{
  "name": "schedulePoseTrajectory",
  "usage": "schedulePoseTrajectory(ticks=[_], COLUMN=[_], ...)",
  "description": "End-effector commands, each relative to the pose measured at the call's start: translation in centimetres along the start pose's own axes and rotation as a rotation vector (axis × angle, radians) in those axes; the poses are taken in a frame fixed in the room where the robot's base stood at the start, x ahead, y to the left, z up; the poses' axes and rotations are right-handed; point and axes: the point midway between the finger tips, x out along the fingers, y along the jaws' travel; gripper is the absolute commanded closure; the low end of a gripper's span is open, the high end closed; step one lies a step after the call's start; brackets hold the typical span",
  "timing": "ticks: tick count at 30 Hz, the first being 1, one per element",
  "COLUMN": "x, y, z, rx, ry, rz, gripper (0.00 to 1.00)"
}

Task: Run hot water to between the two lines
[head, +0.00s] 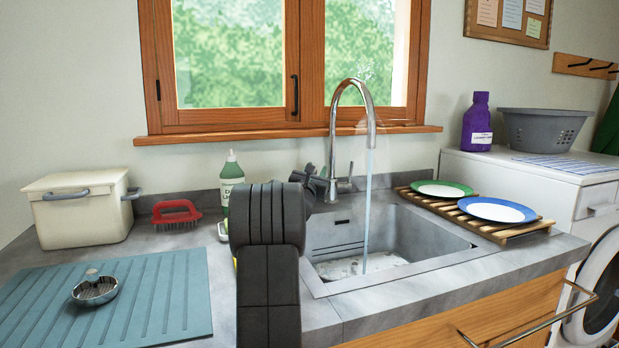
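The grey sink (455,243) is set in the counter. Water (368,200) runs in a stream from the chrome tap (372,105), with faint steam near the spout. Whitish, foamy water (355,267) lies low in the basin. On the basin's back wall are a short dark upper line (342,222) and a longer, fainter lower mark (332,246); the water surface looks below both. The tap's lever (346,181) is at its base. My gripper (319,181) is beside the tap base, close to the lever. My arm partly hides it; contact and finger opening are unclear.
A slatted rack (490,229) with a green-rimmed plate (441,188) and a blue-rimmed plate (497,210) is right of the sink. A soap bottle (231,172), red brush (176,212), cream box (80,210) and teal mat (150,300) with a strainer (95,290) are left.

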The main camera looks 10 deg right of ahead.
Motion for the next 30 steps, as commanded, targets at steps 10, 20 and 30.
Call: schedulePoseTrajectory(ticks=[10, 20, 30], x=[-6.4, -11.1, -11.7], y=[0.5, 0.8, 0.8], z=[1.8, 3.3, 3.5], rx=[0.001, 0.001, 0.001], ry=[0.001, 0.001, 0.001], rz=[0.003, 0.001, 0.000], gripper=[0.67, 0.67, 0.67])
